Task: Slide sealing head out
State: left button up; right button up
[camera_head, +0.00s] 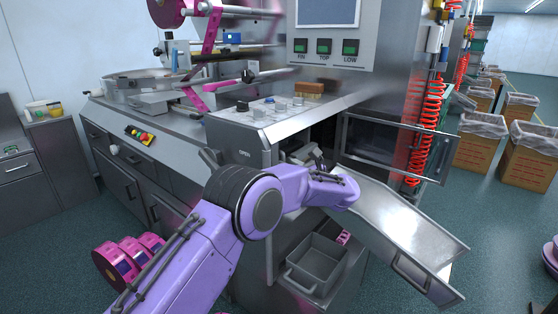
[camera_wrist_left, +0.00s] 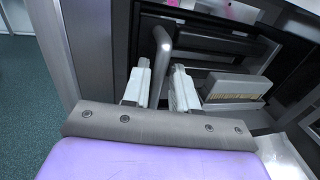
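The wrapping machine's dark opening (camera_head: 325,140) holds the sealing head (camera_wrist_left: 215,45), seen in the left wrist view as dark horizontal bars. A grey bent bar handle (camera_wrist_left: 163,42) stands out in front of it. My left gripper (camera_wrist_left: 160,68) has its two pale fingers apart, one on each side of this handle. A narrow gap shows beside the bar, and I cannot tell whether either finger touches it. In the head view my left gripper (camera_head: 312,157) reaches into the opening, and my forearm partly hides it. My right gripper is in neither view.
A brush with pale bristles (camera_wrist_left: 232,88) lies right of the fingers. A clear framed door (camera_head: 395,146) stands open to the right. A metal chute (camera_head: 405,225) slopes down at the right, with a grey bin (camera_head: 318,262) below.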

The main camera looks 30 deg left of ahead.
pick_arm(q)
jog(key=x, duration=0.4)
jog(key=shift+a, duration=0.25)
grip_shut()
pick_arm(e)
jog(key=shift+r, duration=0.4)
pick_arm(q)
jog(key=shift+d+f, duration=0.1)
jog(key=shift+d, duration=0.05)
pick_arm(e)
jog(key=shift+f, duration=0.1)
